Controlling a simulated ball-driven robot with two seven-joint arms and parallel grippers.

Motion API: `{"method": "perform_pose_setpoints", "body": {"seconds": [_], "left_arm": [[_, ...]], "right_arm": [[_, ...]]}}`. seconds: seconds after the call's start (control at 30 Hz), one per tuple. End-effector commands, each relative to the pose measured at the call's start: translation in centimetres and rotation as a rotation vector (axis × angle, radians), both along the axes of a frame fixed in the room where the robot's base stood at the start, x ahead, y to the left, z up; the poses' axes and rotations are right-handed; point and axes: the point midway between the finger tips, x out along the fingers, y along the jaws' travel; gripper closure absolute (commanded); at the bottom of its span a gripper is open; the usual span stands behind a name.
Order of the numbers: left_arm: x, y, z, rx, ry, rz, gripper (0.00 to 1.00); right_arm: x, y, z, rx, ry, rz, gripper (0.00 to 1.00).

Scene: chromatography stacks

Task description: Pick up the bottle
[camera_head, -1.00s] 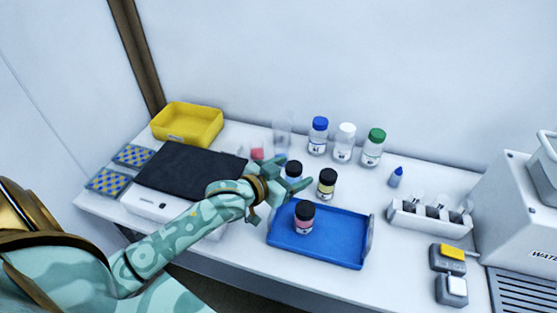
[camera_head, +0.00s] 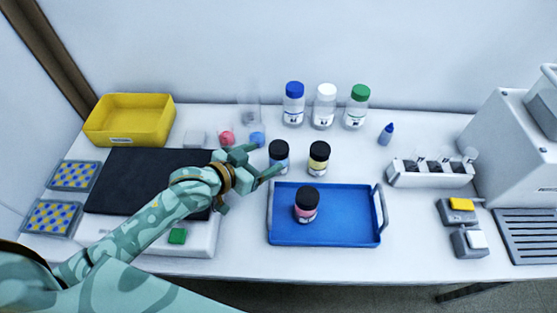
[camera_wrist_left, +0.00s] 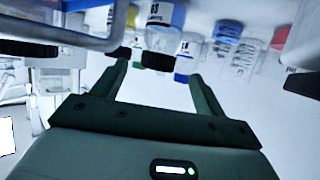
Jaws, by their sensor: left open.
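Three small black-capped bottles show in the head view. The blue-labelled bottle (camera_head: 279,160) and the yellow-labelled bottle (camera_head: 318,165) stand upright on the bench behind the blue tray (camera_head: 352,228). The pink-labelled bottle (camera_head: 306,209) stands upright in the tray. My left gripper (camera_head: 262,160) is open and empty, just left of the blue-labelled bottle and apart from it. In the left wrist view the scene looks upside down, and a black-capped bottle (camera_wrist_left: 158,60) appears ahead between the open fingertips (camera_wrist_left: 160,70). My right gripper is out of view.
Blue-, white- (camera_head: 324,107) and green-capped bottles stand along the back. A black-topped device (camera_head: 140,180) lies under my left arm, with a yellow bin (camera_head: 130,119) behind it. A vial rack (camera_head: 430,178) and a large machine (camera_head: 515,150) are at right.

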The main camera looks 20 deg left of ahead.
Motion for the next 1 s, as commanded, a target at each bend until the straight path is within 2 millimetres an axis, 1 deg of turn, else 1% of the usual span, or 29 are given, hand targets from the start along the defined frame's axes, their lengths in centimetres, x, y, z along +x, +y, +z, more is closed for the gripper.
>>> {"method": "perform_pose_setpoints", "body": {"seconds": [0.03,0.17,0.3,0.43,0.53,0.73,0.77,0.8,0.87,0.9,0.93,1.0], "left_arm": [[0.5,-0.2,-0.1,-0.001,-0.003,0.001,0.28],[1.4,-0.6,-0.4,-0.003,-0.004,0.0,0.28],[3.5,-1.6,-1.5,-0.003,-0.002,0.001,0.28],[5.1,-2.4,-2.2,-0.002,-0.002,0.0,0.28],[5.6,-2.6,-2.4,0.0,-0.003,0.001,0.28],[5.7,-2.7,-2.2,0.001,-0.004,0.0,0.28],[5.7,-2.7,-2.2,0.001,-0.004,0.0,0.33],[5.7,-2.7,-2.2,0.001,-0.004,0.0,0.44],[5.7,-2.7,-2.2,0.0,-0.003,0.001,0.61],[5.7,-2.7,-2.2,0.0,-0.003,0.001,0.72],[5.7,-2.7,-2.2,0.0,-0.003,0.001,0.81],[5.7,-2.7,-2.1,-0.001,-0.004,0.001,0.81]], "right_arm": [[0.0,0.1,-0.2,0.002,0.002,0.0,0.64],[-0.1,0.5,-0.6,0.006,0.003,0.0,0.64],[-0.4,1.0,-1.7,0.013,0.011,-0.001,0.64],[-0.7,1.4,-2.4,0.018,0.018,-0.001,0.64],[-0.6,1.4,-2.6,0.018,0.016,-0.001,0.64],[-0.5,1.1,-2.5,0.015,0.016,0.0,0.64],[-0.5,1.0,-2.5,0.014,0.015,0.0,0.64],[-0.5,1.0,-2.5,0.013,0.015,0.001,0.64],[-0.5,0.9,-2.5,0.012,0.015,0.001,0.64],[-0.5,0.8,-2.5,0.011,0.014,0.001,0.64],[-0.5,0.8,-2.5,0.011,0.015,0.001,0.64],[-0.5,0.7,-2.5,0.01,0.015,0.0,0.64]]}}
